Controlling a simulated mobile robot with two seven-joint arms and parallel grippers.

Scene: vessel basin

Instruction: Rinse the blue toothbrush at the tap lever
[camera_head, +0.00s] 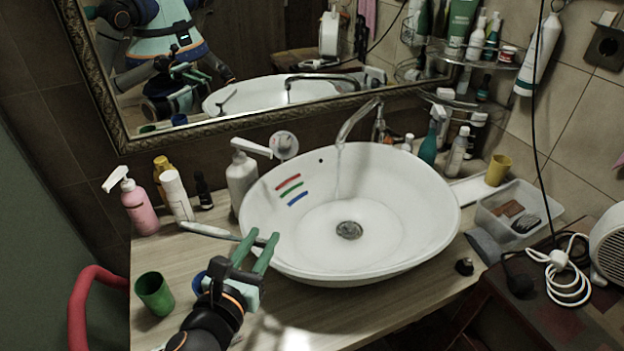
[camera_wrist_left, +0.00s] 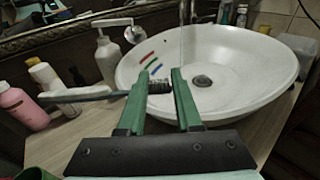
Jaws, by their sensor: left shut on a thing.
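A grey-blue toothbrush (camera_head: 208,230) is held crosswise by my left gripper (camera_head: 258,246) at the basin's left front rim. Its handle points left. In the left wrist view the toothbrush handle (camera_wrist_left: 82,94) runs out to the left, and dark bristles show between the green fingers of the left gripper (camera_wrist_left: 166,82). The tap (camera_head: 352,122) stands behind the white basin (camera_head: 420,215), and a thin water stream (camera_head: 338,170) falls from its spout. The tap lever (camera_head: 379,128) is at the tap's right side. The toothbrush is left of the stream, apart from it. My right gripper is not in view.
Bottles, including a pink pump bottle (camera_head: 140,210), stand left of the basin. A green cup (camera_head: 154,293) and a partly hidden blue cup (camera_head: 199,283) are near my left arm. A clear tray (camera_head: 518,212) sits right. Red, green and blue stripes mark the basin's inner left wall.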

